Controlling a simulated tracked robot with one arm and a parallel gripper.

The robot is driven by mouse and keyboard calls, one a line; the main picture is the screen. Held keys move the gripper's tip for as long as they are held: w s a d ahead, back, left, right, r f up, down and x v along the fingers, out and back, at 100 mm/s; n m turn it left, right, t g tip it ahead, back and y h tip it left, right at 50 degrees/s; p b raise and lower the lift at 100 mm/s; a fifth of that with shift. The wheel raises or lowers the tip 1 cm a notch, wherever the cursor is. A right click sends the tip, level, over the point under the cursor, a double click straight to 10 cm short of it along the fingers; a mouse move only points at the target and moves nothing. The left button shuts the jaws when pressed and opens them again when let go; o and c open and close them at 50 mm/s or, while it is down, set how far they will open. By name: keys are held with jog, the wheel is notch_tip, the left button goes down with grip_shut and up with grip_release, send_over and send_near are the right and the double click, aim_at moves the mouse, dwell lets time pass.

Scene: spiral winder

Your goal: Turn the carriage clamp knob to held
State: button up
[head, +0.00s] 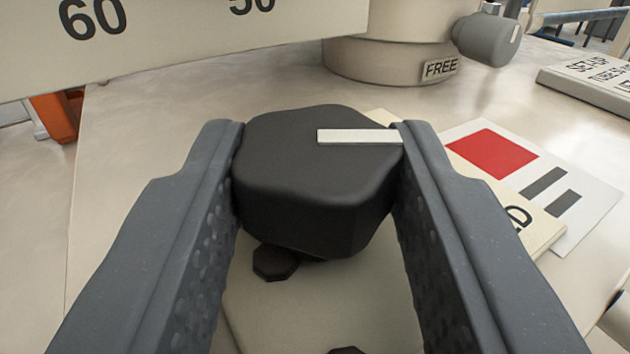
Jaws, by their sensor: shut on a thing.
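The carriage clamp knob (300,190) is a black, rounded, lobed knob in the middle of the head view. A white pointer line (355,136) on its top runs from near its middle to the right edge. My gripper (318,150) is shut on the knob, one grey finger against its left side and one against its right. A cream plate (300,305) lies under the knob. The plate's label (517,217) at the right is mostly hidden behind my right finger; only a last letter "D" shows.
A scale bar (180,35) marked 60 and 50 crosses the upper left. A round beige base with a "FREE" tag (440,69) and a grey knob (490,38) stand behind. A card with a red block (590,200) lies right. A keypad-like panel (592,80) is at far right.

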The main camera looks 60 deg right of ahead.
jog(key=shift+r, duration=0.2)
jog(key=o, duration=1)
jog(key=shift+f, duration=0.1)
jog(key=v, duration=1.3)
jog(key=shift+s+a+f, duration=0.1)
jog(key=shift+a+f, duration=0.05)
jog(key=shift+a, duration=0.25)
